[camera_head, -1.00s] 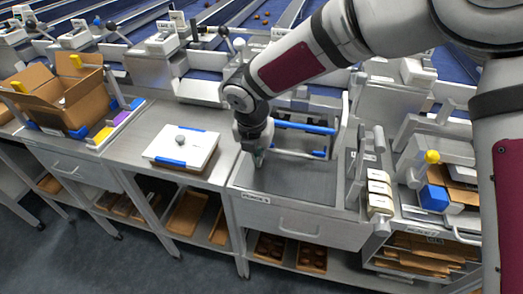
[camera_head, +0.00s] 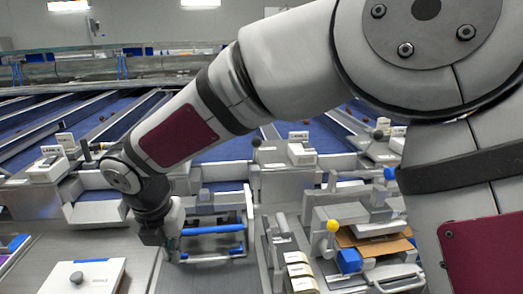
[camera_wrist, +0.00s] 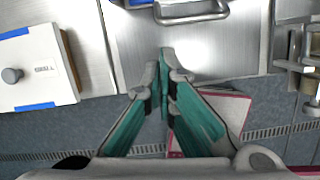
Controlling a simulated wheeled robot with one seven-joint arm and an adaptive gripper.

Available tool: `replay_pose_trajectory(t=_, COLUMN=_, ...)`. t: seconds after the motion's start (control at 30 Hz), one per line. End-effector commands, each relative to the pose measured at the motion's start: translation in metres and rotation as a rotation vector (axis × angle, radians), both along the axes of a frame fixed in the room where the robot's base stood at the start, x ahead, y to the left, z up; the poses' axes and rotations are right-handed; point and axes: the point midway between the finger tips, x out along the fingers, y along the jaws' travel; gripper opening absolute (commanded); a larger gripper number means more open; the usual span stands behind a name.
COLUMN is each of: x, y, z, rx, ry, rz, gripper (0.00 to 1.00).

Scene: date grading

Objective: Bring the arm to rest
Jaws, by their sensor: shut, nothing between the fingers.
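My arm reaches from the right across the head view, and my gripper (camera_head: 172,248) hangs at its end above the steel bench (camera_head: 110,236). In the wrist view my gripper (camera_wrist: 164,75) has its teal-lined fingers together, with nothing between them. The fingertips show over the lower part of a bare steel panel, and a drawer handle (camera_wrist: 190,12) lies beyond them. The grey floor is below. I cannot tell the exact height of the gripper.
A white board with a grey knob and blue edges (camera_head: 66,276) lies left of my gripper. A blue bar (camera_head: 212,229) is just right of it. A yellow knob (camera_head: 333,226) and blue block (camera_head: 349,261) stand further right. Blue conveyor lanes (camera_head: 228,150) run behind.

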Motion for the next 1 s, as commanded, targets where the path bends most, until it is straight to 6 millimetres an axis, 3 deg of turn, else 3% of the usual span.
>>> replay_pose_trajectory(t=0.23, x=0.012, y=-0.122, z=0.064, rx=0.068, ry=-0.086, rz=-0.624, gripper=0.00)
replay_pose_trajectory(t=0.47, x=-0.012, y=-0.237, z=0.112, rx=0.218, ry=-0.155, rz=-1.292, gripper=0.00)
replay_pose_trajectory(t=0.7, x=-0.070, y=-0.334, z=0.142, rx=0.457, ry=-0.185, rz=-1.992, gripper=0.00)
replay_pose_trajectory(t=0.83, x=-0.109, y=-0.371, z=0.149, rx=0.621, ry=-0.162, rz=-2.364, gripper=0.00)
replay_pose_trajectory(t=1.0, x=-0.154, y=-0.400, z=0.148, rx=0.829, ry=-0.081, rz=-2.777, gripper=0.00)
